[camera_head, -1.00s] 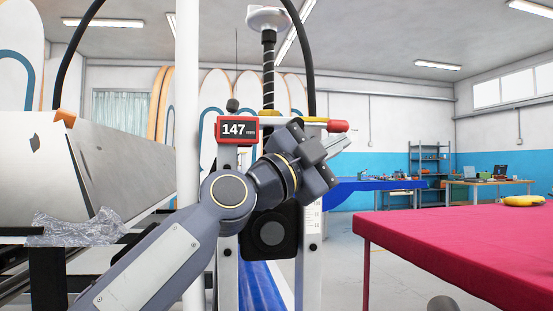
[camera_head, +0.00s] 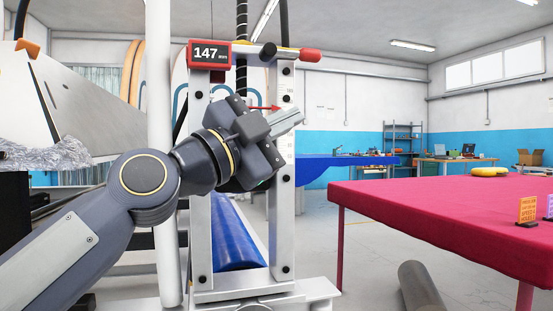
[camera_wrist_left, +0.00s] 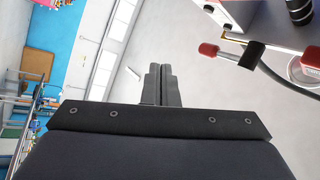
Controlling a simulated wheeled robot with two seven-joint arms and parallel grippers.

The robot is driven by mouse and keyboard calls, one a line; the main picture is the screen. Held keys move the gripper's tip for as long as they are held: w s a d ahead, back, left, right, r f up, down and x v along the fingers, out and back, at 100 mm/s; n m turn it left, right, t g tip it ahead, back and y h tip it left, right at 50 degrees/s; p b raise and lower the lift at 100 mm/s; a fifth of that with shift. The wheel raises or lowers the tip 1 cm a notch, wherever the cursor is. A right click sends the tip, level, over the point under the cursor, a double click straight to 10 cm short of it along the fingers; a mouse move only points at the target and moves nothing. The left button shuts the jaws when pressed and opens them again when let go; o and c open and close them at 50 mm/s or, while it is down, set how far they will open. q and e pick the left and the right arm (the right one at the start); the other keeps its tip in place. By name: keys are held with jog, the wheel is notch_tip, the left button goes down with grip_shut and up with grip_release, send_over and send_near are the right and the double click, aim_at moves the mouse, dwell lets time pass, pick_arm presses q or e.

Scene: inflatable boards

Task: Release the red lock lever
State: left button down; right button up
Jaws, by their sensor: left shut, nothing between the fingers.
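The lever with a red grip (camera_head: 309,55) sticks out to the right at the top of the metal press frame (camera_head: 285,185). It lies above and slightly right of my left gripper (camera_head: 297,114). My right gripper is not in view.
A red display (camera_head: 210,54) reading 147 sits at the frame's top left. A blue roll-like piece (camera_head: 236,235) lies low behind the frame. A table with a crimson cover (camera_head: 430,215) stands to the right. A white vertical pole (camera_head: 160,90) stands left of the frame.

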pick_arm(q)
jog(key=shift+s+a+f, duration=0.55)
jog(key=shift+a+f, duration=0.1)
jog(key=shift+f, duration=0.05)
